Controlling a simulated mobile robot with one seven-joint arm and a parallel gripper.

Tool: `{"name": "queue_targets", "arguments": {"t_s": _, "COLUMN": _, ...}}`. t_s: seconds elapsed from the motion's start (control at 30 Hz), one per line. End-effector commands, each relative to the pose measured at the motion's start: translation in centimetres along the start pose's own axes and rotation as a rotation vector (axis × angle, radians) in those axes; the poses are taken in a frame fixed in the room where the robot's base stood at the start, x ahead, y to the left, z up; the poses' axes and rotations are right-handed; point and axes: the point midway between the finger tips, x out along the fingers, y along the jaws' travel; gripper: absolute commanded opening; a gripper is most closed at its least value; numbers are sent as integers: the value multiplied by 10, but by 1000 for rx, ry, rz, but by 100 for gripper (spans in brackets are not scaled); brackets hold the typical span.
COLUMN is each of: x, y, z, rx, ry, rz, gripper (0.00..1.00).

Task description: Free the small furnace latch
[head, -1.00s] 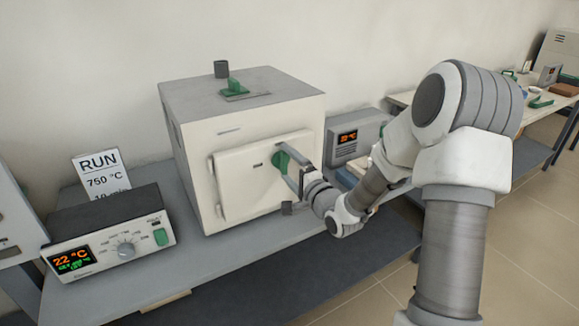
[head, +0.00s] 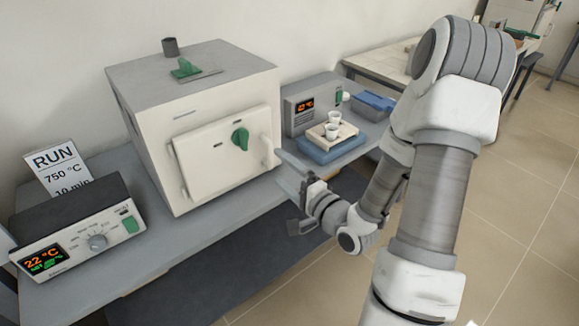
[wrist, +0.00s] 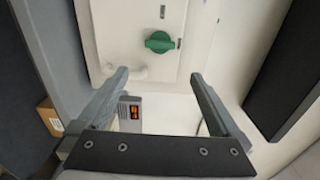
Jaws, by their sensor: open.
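The small furnace (head: 195,90) is a cream box with a grey top on the bench. Its door (head: 205,165) looks shut. The green latch (head: 240,138) on the door stands roughly upright in the head view and lies crosswise in the wrist view (wrist: 158,42). A pale door handle (head: 267,150) is right of the latch; it also shows in the wrist view (wrist: 125,72). My gripper (wrist: 160,78) is open and empty, its fingers pointing at the door, apart from the latch. In the head view my gripper (head: 283,166) is right of the handle.
A control box (head: 85,230) and a RUN card (head: 58,172) stand left of the furnace. A green lever (head: 185,68) and a short flue (head: 170,46) are on its top. Right are a grey display unit (head: 312,103) and white crucibles (head: 333,118) on a block.

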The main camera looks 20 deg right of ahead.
Motion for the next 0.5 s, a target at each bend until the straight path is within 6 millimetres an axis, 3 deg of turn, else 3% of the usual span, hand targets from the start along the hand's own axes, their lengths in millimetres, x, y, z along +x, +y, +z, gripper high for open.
{"name": "queue_targets", "arguments": {"t_s": 0.5, "x": -20, "y": -3, "z": 0, "rx": 3, "ry": 2, "rz": 2, "gripper": 100}}
